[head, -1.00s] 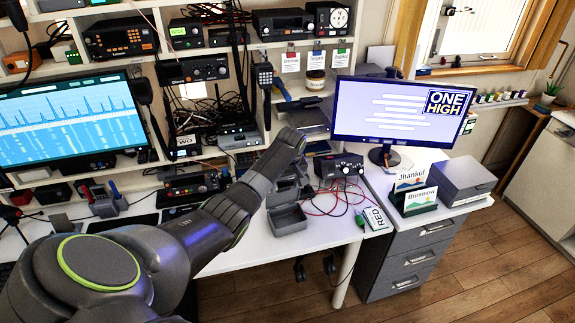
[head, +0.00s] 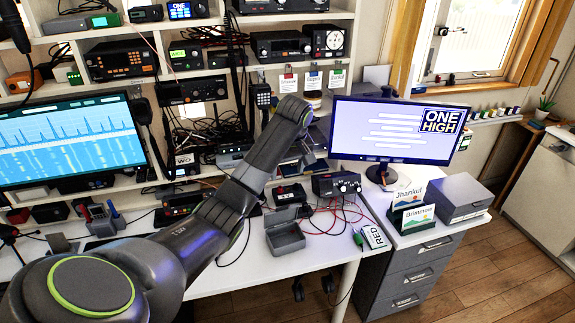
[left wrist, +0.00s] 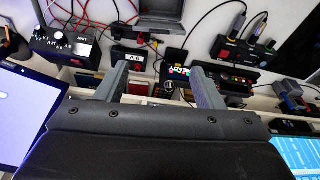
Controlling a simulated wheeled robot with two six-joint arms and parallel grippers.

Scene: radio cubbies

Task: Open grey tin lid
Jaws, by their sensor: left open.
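The grey tin (head: 286,238) stands on the white desk near its front edge. Its lid (head: 282,214) looks raised at the back of the tin, and the inside shows. Part of the tin also shows at the top of the left wrist view (left wrist: 160,27). My left gripper (left wrist: 158,76) is open, with nothing between its fingers. In the head view it is above and behind the tin, apart from it, and its fingers are mostly hidden by my arm. My right gripper is not in view.
A black control box (head: 336,184) with red cables stands behind and right of the tin. A monitor (head: 395,130) and a grey box (head: 466,188) stand further right. Shelves of radios rise behind the desk.

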